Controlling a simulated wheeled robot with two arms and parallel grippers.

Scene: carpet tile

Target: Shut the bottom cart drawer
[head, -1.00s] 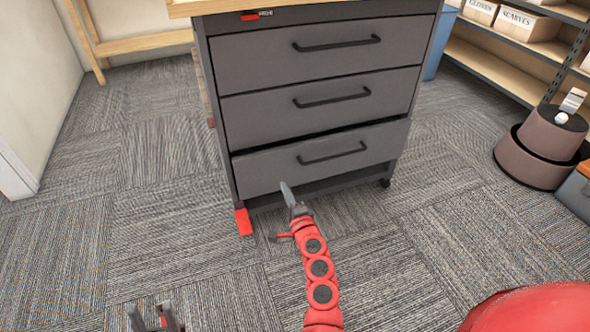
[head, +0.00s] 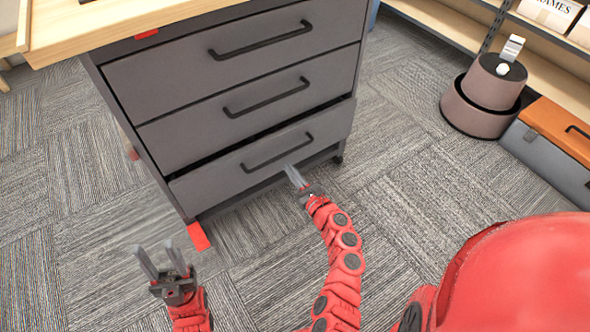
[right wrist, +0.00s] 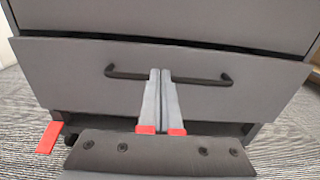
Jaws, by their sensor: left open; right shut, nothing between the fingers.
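The grey cart (head: 143,80) has three drawers with black bar handles. The bottom drawer (head: 205,190) sticks out a little, with a dark gap above its front. Its handle (head: 278,153) also shows in the right wrist view (right wrist: 198,79). My right gripper (head: 293,172) is shut and empty, just in front of the bottom drawer. In the right wrist view its fingertips (right wrist: 160,72) overlap the middle of the handle; I cannot tell whether they touch. My left gripper (head: 160,262) is open and empty, low at the left over the carpet, apart from the cart.
A wooden top (head: 110,30) covers the cart. A red piece (head: 198,236) is at the cart's front left foot. A round brown stool-like object (head: 487,98) and a grey box with an orange lid (head: 560,140) stand at right, by shelves. Carpet in front is open.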

